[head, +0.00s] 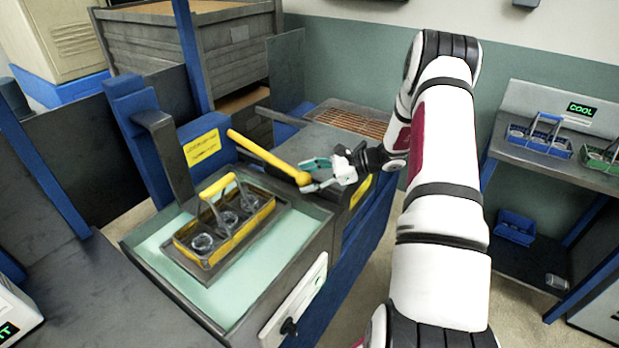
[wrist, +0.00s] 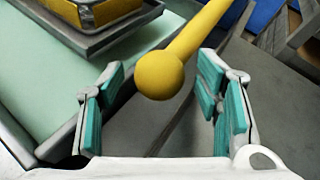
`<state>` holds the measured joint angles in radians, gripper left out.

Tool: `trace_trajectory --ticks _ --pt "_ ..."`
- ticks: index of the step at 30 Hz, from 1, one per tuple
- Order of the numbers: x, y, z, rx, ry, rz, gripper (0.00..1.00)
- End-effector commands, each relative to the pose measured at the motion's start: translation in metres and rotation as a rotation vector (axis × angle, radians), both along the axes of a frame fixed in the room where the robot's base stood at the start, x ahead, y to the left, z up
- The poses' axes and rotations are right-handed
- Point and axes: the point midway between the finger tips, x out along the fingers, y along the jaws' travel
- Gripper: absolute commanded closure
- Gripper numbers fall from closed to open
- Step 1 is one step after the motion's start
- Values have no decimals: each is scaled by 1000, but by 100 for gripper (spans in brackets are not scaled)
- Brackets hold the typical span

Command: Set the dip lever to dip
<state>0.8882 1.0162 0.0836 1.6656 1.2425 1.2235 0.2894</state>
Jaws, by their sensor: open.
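The dip lever is a yellow rod (head: 262,154) ending in a yellow ball knob (head: 302,178). It slopes from the upper left down toward my gripper. In the wrist view the knob (wrist: 160,75) sits near the line between my two finger pads, closer to the left part of the gap's middle. My gripper (head: 320,175) is open, with teal pads on either side of the knob in the wrist view (wrist: 165,105). I cannot tell whether a pad touches the knob. A yellow label (head: 202,148) is on the blue post behind the lever; its text is unreadable.
A yellow carrier (head: 225,232) with several glass cups stands on a tray above the pale green bath (head: 180,268). A white panel with a black knob (head: 289,327) is on the front. A shelf at right holds blue (head: 540,140) and green (head: 605,158) carriers and a COOL sign (head: 581,109).

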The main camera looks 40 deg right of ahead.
Motion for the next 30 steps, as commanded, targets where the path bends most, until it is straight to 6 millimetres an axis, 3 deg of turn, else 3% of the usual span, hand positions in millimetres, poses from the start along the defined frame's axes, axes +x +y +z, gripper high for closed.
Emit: trace_trajectory --ticks 2,9,16,20,26,30 --pt "0 0 0 0 0 0 44" --pt "0 0 0 0 0 0 98" --pt "-1 0 4 -4 7 1 100" --pt "-2 -1 16 -19 35 3 100" --pt "-5 -1 55 -60 135 4 100" --pt "-3 0 94 -100 241 5 100"
